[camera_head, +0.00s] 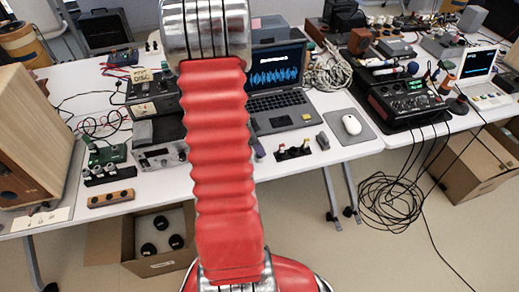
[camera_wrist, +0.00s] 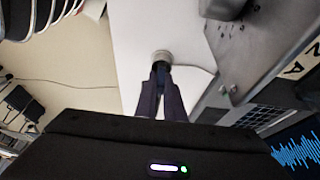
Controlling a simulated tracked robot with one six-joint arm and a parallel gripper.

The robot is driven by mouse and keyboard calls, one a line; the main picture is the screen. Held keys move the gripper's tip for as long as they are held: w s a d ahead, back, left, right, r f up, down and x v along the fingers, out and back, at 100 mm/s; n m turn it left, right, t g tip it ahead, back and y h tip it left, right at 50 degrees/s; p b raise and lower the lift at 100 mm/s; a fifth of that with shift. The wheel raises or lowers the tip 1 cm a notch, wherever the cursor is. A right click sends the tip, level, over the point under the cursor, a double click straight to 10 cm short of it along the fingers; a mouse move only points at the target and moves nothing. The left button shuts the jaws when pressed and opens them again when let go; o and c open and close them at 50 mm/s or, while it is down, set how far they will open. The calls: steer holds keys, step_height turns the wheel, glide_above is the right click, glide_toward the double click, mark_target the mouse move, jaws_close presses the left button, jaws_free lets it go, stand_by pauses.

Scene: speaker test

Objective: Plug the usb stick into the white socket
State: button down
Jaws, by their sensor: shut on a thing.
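In the wrist view, my gripper (camera_wrist: 161,82) has two dark purple fingers, close together. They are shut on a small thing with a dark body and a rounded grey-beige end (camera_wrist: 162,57). It may be the usb stick, but too little shows to be sure. It appears over the white tabletop (camera_wrist: 135,35), beside a grey metal device (camera_wrist: 255,45); whether it touches anything is unclear. In the head view, my red arm hides my gripper and the table behind it. I cannot pick out the white socket in either view.
The laptop (camera_head: 275,68) showing a blue waveform stands right of my arm; its screen (camera_wrist: 298,153) is at the wrist view's lower right. A small connector panel (camera_head: 293,152), a mouse (camera_head: 351,124) and a mixer (camera_head: 405,98) are further right. Circuit boards and cables (camera_head: 100,125) lie left.

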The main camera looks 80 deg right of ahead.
stand_by(0.4)
steer(key=c, duration=1.8)
jaws_free()
steer(key=shift+o, duration=0.7)
steer(key=shift+o, duration=1.4)
steer(key=shift+r, duration=0.1)
steer(key=shift+w+r, duration=0.1)
steer(key=shift+r, duration=2.25)
